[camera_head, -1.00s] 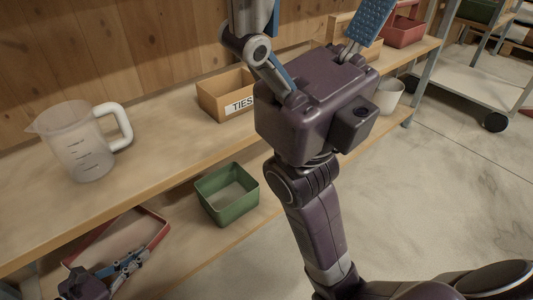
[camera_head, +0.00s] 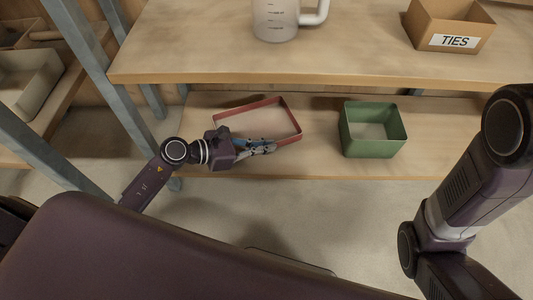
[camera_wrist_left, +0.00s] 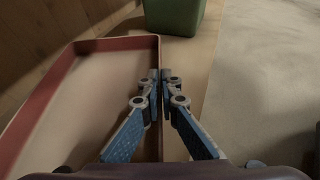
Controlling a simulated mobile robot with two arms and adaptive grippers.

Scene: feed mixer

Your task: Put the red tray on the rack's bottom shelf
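The red tray (camera_head: 250,106) is a shallow rectangular tray with a pale inside. It appears to lie on the lower wooden shelf (camera_head: 325,165), under the upper board, though a slight gap beneath it cannot be ruled out. My left gripper (camera_head: 270,147) is at its front side. In the left wrist view, the blue-padded fingers of my left gripper (camera_wrist_left: 165,78) stand on either side of a long wall of the red tray (camera_wrist_left: 112,43), with the tips closed on it. My right arm shows at the right of the head view; its gripper is out of frame.
A green bin (camera_head: 374,148) stands on the lower shelf right of the tray, with a gap between. The upper board (camera_head: 340,55) carries a clear jug (camera_head: 275,20) and a "TIES" box (camera_head: 449,25). Grey metal posts (camera_head: 95,60) stand at left. Another shelf holds a pale bin (camera_head: 28,85).

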